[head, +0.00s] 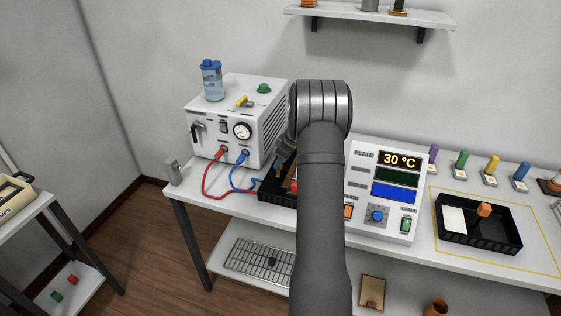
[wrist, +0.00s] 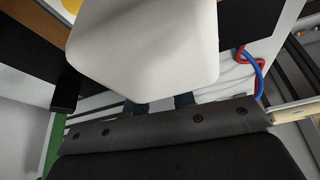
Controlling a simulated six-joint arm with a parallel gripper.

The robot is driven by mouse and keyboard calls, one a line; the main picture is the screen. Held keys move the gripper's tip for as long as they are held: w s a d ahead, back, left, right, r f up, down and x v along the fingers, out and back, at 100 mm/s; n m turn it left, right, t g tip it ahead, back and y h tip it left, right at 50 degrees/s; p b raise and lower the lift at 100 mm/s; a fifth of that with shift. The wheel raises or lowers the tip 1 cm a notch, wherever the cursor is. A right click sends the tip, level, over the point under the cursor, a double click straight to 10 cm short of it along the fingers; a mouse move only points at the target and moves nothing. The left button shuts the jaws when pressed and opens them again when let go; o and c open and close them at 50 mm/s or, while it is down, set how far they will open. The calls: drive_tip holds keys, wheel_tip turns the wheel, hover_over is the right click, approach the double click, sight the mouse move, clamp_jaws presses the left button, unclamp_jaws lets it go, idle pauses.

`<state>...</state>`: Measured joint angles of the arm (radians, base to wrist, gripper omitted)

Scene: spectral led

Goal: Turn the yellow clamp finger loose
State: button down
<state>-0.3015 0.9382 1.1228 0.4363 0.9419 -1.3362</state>
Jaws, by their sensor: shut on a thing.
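My gripper (head: 281,157) points down over the dark tray (head: 268,195) at the left end of the plate unit, just left of my arm. Most of the clamp and the plate is hidden behind my arm in the head view. In the wrist view a large pale block fills the upper middle, and the gripper's dark fingertips (wrist: 160,104) show only in part below it. The clamp finger is not clear there.
The white supply box (head: 235,125) with a gauge stands behind left, with red (head: 208,184) and blue (head: 236,178) hoses close to my gripper. The control panel (head: 385,190) reads 30 °C at right. Farther right is a black tray (head: 478,244) with an orange cube.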

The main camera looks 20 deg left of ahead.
drive_tip(key=shift+n, duration=0.5)
drive_tip(key=c, duration=1.2)
unclamp_jaws()
drive_tip(key=w+v, duration=0.1)
drive_tip(key=v, duration=1.6)
drive_tip(key=shift+s+r, duration=0.2)
drive_tip(key=shift+r, duration=0.05)
drive_tip(key=x, duration=1.7)
drive_tip(key=shift+s+f, duration=0.25)
